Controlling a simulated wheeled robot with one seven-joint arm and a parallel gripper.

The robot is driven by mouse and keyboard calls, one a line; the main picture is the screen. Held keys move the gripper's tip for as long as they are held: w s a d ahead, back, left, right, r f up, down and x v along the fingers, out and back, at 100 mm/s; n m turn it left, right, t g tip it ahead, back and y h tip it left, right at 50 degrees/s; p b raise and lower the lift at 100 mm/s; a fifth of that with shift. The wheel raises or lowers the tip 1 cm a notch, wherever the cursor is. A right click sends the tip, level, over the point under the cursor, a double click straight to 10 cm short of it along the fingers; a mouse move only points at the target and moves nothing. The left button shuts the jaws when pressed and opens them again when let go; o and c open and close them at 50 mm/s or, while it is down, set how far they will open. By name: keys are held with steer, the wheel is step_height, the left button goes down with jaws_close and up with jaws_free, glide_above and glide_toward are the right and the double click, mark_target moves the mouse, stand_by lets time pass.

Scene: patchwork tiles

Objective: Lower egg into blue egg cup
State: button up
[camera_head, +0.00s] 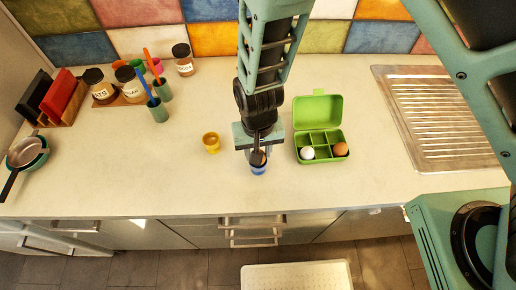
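The blue egg cup (258,169) stands on the counter below my gripper (258,160). My gripper points down right over the cup, and its fingers hide the cup's upper part. A small brown shape shows between the fingertips at the cup's mouth. It may be an egg, but it is too small and covered to tell whether the fingers grip it. A white egg (307,153) and a brown egg (340,149) sit in the front compartments of the open green egg box (319,98), right of my gripper.
A yellow egg cup (211,143) stands left of my gripper. Jars (132,90), utensil holders (157,110), a rack of boards (62,98) and a pan (26,153) are at the left. A metal drainboard (440,115) is at the right. The front counter is clear.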

steer(key=shift+f+b, duration=0.35)
steer(key=shift+f, duration=0.2)
steer(key=o, duration=1.1)
steer(key=shift+c, duration=0.2)
steer(key=shift+r, duration=0.15)
step_height(320, 180, up, 17)
steer(key=b, duration=0.3)
steer(key=s+d+f+n+b, duration=0.3)
steer(key=s+d+n+b, duration=0.3)
steer(key=s+d, duration=0.6)
steer(key=shift+d+y+b, duration=0.2)
steer(key=shift+y+b, duration=0.1)
steer(key=shift+b, duration=0.5)
